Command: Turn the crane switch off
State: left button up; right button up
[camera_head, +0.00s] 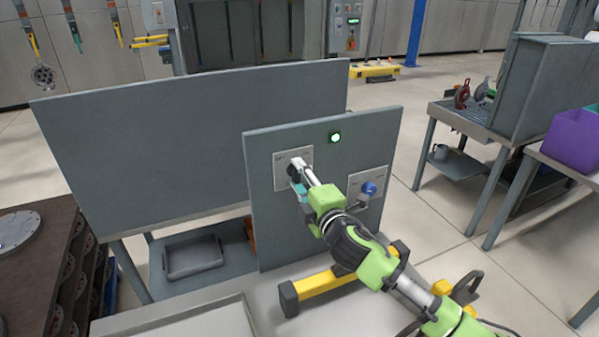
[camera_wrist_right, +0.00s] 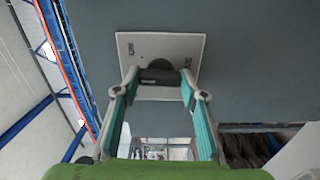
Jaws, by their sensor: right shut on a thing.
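The crane switch is a black rotary knob on a light square plate (camera_head: 280,159), mounted on a grey upright panel (camera_head: 262,225). My right gripper (camera_head: 298,176) reaches the knob from the front, and its fingers partly cover it in the head view. In the right wrist view the black knob (camera_wrist_right: 161,76) lies crosswise between the two fingertips, which are shut on it. The plate (camera_wrist_right: 160,44) behind it carries small markings too blurred to read for certain. A round green lamp (camera_head: 335,137) glows above the switch. My left gripper is not in view.
A second plate with a blue knob (camera_head: 369,188) is to the right on the same panel. A larger grey board (camera_head: 190,140) stands behind on the left. A grey tray (camera_head: 193,257) lies on the lower shelf. A tool table (camera_head: 455,118) stands at the right, with open floor between.

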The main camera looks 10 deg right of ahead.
jog(key=n+p, duration=0.2)
jog(key=n, duration=0.2)
jog(key=shift+r+n, duration=0.1)
jog(key=shift+n, duration=0.2)
jog(key=shift+n+p, duration=0.85)
jog(key=shift+n, duration=1.05)
jog(key=o, duration=1.1)
jog(key=shift+o, duration=0.2)
jog(key=s+d, duration=0.2)
jog(key=s, duration=0.9)
jog(key=shift+s+d, duration=0.2)
jog(key=shift+s, duration=0.2)
jog(key=shift+f, duration=0.2)
